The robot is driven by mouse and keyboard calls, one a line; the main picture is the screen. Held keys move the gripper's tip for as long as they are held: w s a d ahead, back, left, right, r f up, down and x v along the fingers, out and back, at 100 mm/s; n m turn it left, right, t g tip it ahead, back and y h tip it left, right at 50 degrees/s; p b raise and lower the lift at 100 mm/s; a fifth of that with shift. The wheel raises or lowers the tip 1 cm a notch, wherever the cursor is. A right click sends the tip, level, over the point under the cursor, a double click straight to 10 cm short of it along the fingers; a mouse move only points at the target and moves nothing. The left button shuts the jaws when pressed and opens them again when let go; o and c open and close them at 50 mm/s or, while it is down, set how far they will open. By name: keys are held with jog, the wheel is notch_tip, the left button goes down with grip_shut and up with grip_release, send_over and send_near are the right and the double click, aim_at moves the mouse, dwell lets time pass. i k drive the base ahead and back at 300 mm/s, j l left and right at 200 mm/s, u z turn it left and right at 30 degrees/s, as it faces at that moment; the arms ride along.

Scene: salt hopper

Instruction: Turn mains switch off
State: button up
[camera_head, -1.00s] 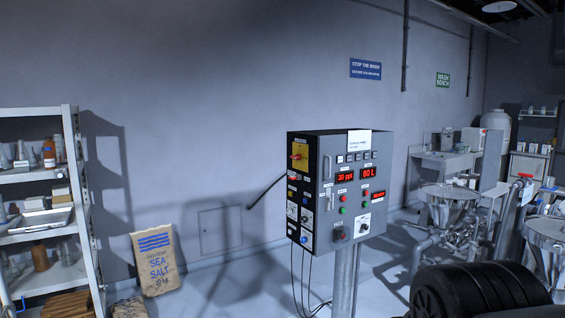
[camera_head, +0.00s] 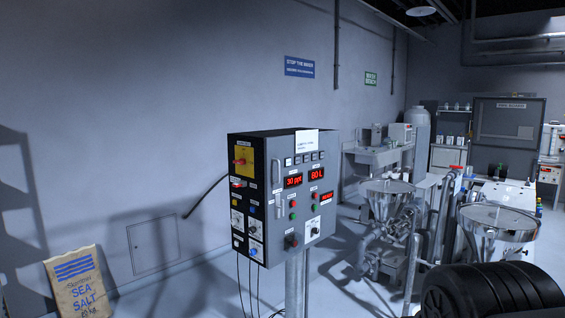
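A grey control box (camera_head: 290,185) stands on a metal post in the middle of the head view. Its left side face is black. The mains switch appears to be the red knob on a yellow plate (camera_head: 243,161), high on that side; its label is too small to read. The front face has red displays reading "30 ppt" and "80 L", a smaller red display, and several buttons and knobs. My gripper is not in view.
A sea salt sack (camera_head: 80,285) leans at the lower left. Metal hoppers (camera_head: 388,205) and a sink bench (camera_head: 378,157) stand to the right. A black ribbed shape (camera_head: 490,292) fills the lower right corner. Cables hang below the box.

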aim_at(242, 161)
jog(key=i+j+z, duration=0.15)
jog(key=z, duration=0.15)
jog(key=i+j+z, duration=0.1)
jog(key=j+z, duration=0.2)
jog(key=i+j+z, duration=0.1)
jog(key=j+z, duration=0.2)
jog(key=i+j+z, duration=0.2)
jog(key=j, duration=0.4)
jog(key=j+z, duration=0.2)
jog(key=j, duration=0.35)
jog(key=j+z, duration=0.15)
jog(key=j, duration=2.1)
